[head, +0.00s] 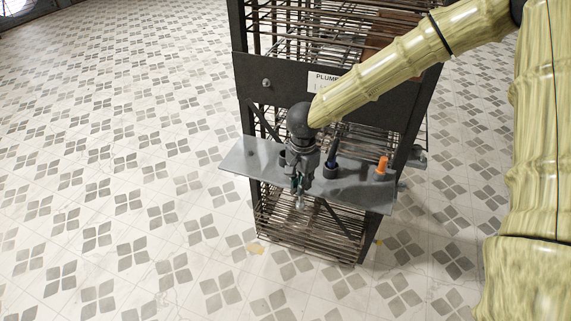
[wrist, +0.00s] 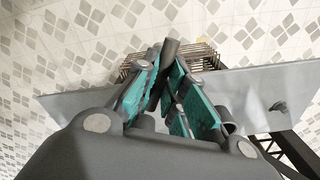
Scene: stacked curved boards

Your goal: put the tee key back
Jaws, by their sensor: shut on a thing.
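My gripper (head: 300,188) points down at the front edge of a grey metal shelf (head: 233,160) fixed to a black wire rack. In the wrist view, the teal-padded fingers (wrist: 167,65) are closed on a dark bar, which I take as the tee key (wrist: 170,48). Its end shows between and beyond the fingertips. The rest of the key is hidden by the fingers, and in the head view it is too small to make out. I cannot tell whether the key touches the shelf.
A dark-blue-handled tool (head: 332,150) stands upright in the shelf right of my gripper. An orange-handled one (head: 382,165) stands farther right. A black panel with a white label (head: 322,82) is behind. Tiled floor lies clear at the left.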

